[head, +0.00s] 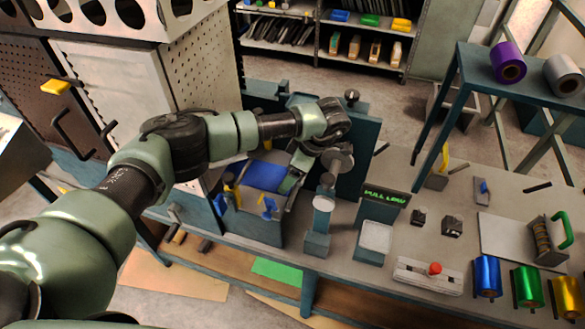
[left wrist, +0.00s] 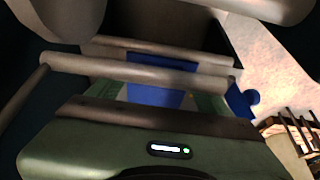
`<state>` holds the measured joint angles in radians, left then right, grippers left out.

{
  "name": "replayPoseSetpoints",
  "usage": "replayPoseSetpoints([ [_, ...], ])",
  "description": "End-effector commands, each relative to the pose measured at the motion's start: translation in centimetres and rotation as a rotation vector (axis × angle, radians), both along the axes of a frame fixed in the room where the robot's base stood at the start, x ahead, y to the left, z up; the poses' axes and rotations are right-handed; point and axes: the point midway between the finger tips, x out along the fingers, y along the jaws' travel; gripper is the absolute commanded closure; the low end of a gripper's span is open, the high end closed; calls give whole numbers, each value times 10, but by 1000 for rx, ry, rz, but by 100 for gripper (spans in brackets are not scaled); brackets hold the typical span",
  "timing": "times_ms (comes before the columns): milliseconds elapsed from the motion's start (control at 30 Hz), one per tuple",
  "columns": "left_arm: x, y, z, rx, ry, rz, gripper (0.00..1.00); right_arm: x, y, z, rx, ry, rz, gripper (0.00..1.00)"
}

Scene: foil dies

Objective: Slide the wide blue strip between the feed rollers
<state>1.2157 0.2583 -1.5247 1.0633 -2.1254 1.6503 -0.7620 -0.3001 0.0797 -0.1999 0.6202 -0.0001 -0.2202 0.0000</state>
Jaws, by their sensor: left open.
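The wide blue strip (head: 264,176) lies in the top of a blue feed unit (head: 255,225) on the bench, in the head view. In the left wrist view, the blue strip (left wrist: 160,95) shows above and below a grey roller (left wrist: 135,70) that crosses in front of it. A second, thinner roller (left wrist: 160,48) lies behind. My left gripper (head: 291,182) is open at the right side of the strip.
Blue knobs (head: 268,207) stand at the unit's front. A grey post (head: 322,205) and a "PULL LOW" sign (head: 386,197) stand to the right. Blue, green and yellow rolls (head: 527,287) sit at the bench's front right. A raised shelf holds a purple roll (head: 508,62).

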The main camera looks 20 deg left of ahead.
Motion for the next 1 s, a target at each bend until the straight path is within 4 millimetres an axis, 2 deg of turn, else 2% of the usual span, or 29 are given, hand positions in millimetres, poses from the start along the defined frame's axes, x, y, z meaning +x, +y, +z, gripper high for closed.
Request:
replayPoseSetpoints([
  [100, 0, 0, 0, 0, 0, 0, 20, 0, 0, 0, 0, -1, 0, 100],
  [300, 0, 0, 0, 0, 0, 0, 76, 0, 0, 0, 0, -1, 0, 100],
  [367, 0, 0, 0, -1, 0, 0, 90, 1, 0, 0, 0, -1, 0, 100],
  [1000, 2, 19, 1, 1, -2, 7, 90, 1, 0, 1, 0, -1, 0, 100],
])
